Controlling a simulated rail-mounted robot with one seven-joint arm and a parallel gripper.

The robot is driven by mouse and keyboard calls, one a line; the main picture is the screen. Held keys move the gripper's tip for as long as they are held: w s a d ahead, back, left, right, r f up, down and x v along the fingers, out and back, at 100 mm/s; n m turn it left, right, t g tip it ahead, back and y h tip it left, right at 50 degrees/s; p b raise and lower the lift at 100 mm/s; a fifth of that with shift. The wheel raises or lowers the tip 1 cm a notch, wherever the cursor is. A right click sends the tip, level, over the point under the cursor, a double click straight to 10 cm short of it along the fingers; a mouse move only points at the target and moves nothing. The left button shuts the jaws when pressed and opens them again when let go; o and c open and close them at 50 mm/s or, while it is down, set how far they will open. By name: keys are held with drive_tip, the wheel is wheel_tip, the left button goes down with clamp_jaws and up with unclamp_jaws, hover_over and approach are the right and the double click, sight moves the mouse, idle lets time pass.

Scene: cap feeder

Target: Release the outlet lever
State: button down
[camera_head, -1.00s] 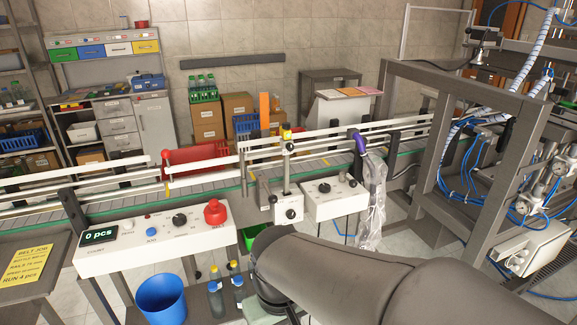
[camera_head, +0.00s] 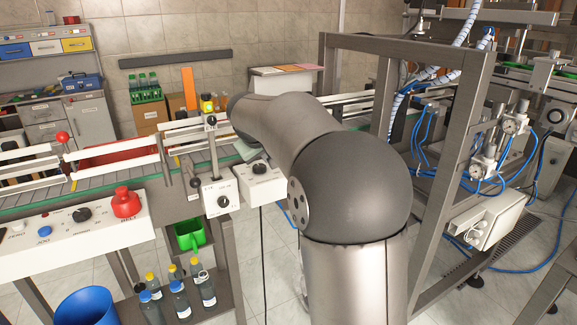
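I cannot tell for sure which part is the outlet lever. A lever with a red ball knob (camera_head: 62,137) stands at the conveyor's rail on the left. A small dark-knobbed lever (camera_head: 194,183) is beside the white box (camera_head: 220,196) on the conveyor's front edge. My gripper is not visible; my own arm hides that area.
The conveyor (camera_head: 100,180) runs across the left. A grey machine frame (camera_head: 460,130) with blue hoses stands at the right. A control panel (camera_head: 60,240) with a red button (camera_head: 125,202), several bottles (camera_head: 180,300) and a blue bin (camera_head: 88,306) are at the front left.

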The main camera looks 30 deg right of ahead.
sight(273, 180)
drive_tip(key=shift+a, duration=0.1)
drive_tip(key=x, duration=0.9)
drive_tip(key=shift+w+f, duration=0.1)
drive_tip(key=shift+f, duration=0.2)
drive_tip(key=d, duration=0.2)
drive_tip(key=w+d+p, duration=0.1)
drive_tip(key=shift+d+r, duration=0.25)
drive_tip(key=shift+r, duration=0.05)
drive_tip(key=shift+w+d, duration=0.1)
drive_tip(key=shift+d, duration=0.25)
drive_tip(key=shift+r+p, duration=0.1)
drive_tip(key=shift+p, duration=0.35)
